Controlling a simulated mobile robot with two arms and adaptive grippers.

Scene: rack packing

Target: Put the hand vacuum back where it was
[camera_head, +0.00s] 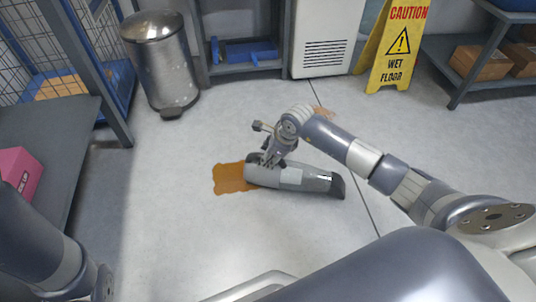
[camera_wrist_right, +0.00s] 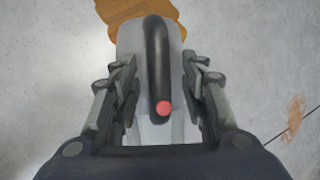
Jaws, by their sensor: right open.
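The hand vacuum (camera_head: 305,180) lies on the grey floor, a light grey body with a dark nozzle end pointing right. Its rear end is at the edge of an orange-brown spill. My right gripper (camera_head: 266,159) is over the rear part of the vacuum. In the right wrist view the vacuum's black handle (camera_wrist_right: 157,60) with a red button runs between the two fingers of the gripper (camera_wrist_right: 163,72). The fingers are open, one on each side, with gaps to the handle. My left arm shows at the lower left; its gripper is out of view.
The spill (camera_head: 230,178) spreads on the floor left of the vacuum. A metal trash bin (camera_head: 162,60), a yellow wet floor sign (camera_head: 397,50) and a shelf with cardboard boxes (camera_head: 480,63) stand at the back. A grey bench (camera_head: 50,140) with a pink box (camera_head: 18,170) is at left.

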